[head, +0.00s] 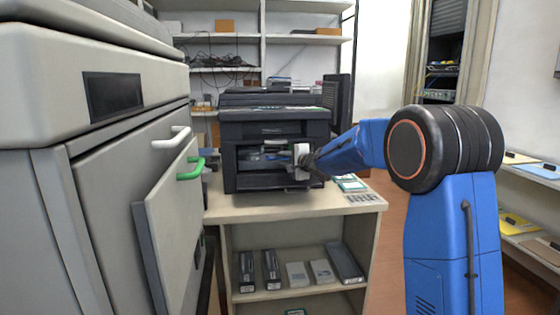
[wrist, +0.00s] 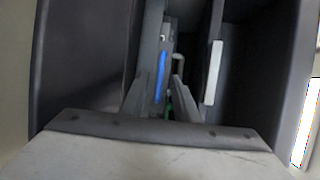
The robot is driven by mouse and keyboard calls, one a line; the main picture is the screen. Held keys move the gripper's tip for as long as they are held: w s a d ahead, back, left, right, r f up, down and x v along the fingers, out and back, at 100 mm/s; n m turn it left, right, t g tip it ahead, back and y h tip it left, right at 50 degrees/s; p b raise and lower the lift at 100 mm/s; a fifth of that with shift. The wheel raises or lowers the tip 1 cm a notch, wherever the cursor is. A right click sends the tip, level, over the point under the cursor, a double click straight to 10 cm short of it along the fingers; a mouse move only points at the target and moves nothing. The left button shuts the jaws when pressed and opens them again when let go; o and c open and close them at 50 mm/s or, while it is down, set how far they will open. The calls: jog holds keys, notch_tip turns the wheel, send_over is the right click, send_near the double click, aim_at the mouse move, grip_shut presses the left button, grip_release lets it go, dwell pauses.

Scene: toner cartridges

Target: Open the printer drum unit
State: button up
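The dark printer (head: 275,128) stands on the table, its front open and a dark flap (head: 262,181) lowered at the bottom. Small blue and green parts show inside the opening; I cannot tell which belong to the drum unit. My gripper (head: 296,164) is at the right side of this opening. In the wrist view my gripper (wrist: 164,88) has its two fingers apart and reaches into a dark space. A blue strip (wrist: 160,76) and a small green part (wrist: 168,108) show between the fingers, with nothing clearly gripped. A pale strip (wrist: 213,72) is right of them.
A large grey machine (head: 95,170) with a white handle (head: 172,139) and a green handle (head: 191,170) fills the left. The table (head: 290,203) has a shelf below with several cartridges (head: 272,268). Another shelf (head: 525,180) stands at the right.

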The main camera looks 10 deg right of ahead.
jog(key=shift+x, duration=1.35)
grip_shut()
jog(key=shift+s, duration=0.1)
jog(key=s, duration=2.7)
jog(key=shift+s, duration=0.25)
jog(key=shift+f, duration=0.1)
grip_release()
